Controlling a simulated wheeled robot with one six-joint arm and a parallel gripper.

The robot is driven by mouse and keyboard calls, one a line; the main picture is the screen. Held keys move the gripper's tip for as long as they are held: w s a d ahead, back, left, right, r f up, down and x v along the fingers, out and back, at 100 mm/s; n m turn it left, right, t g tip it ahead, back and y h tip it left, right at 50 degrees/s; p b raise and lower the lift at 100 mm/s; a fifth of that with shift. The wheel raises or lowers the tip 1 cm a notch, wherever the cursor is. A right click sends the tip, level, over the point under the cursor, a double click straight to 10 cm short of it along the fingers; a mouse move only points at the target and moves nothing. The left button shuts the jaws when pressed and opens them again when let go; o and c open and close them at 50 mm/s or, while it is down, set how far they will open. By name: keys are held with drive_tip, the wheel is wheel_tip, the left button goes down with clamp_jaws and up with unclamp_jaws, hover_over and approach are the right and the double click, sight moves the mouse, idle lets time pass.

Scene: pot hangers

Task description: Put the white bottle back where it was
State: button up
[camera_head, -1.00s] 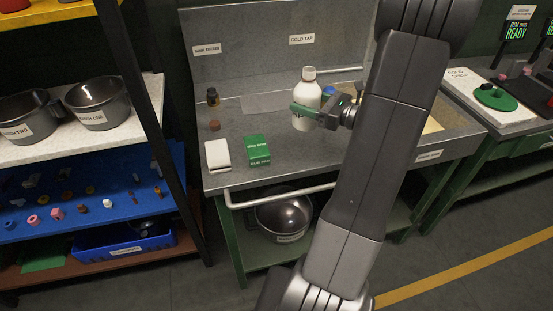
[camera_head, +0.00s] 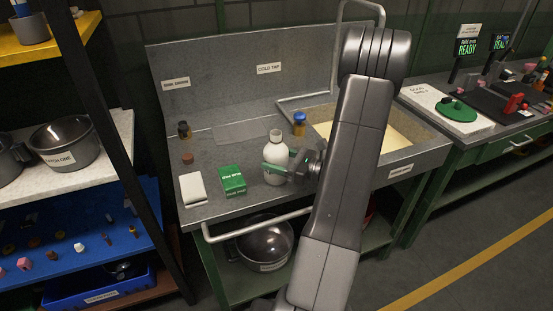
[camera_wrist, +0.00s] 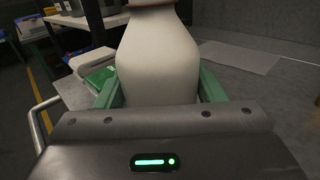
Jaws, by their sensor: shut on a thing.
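The white bottle (camera_head: 276,150) is upright over the grey counter (camera_head: 230,206), right of a green box (camera_head: 232,181). My gripper (camera_head: 275,169) is shut on the bottle's body, with one green finger showing across it. I cannot tell whether the bottle's base touches the counter. In the wrist view the bottle (camera_wrist: 157,55) stands between my green fingers (camera_wrist: 160,90), its base hidden by the gripper body and its top cut off by the picture edge.
A white block (camera_head: 193,189), a small dark bottle (camera_head: 184,130) and a brown stopper (camera_head: 188,158) stand at the left. A blue-capped amber bottle (camera_head: 299,124) stands behind the white bottle. A sink basin (camera_head: 385,140) lies right. A rail (camera_head: 255,226) runs along the front.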

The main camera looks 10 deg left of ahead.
drive_tip(key=shift+f, duration=0.1)
drive_tip(key=o, duration=0.6)
drive_tip(key=shift+f, duration=0.1)
drive_tip(key=o, duration=0.5)
drive_tip(key=shift+c, duration=0.2)
drive_tip(key=shift+d+r, duration=0.1)
drive_tip(key=shift+r, duration=0.15)
drive_tip(key=s+d+b, duration=0.1)
drive_tip(key=s+d, duration=0.1)
drive_tip(key=d, duration=0.9)
drive_tip(key=shift+s+d, duration=0.2)
drive_tip(key=shift+d, duration=0.1)
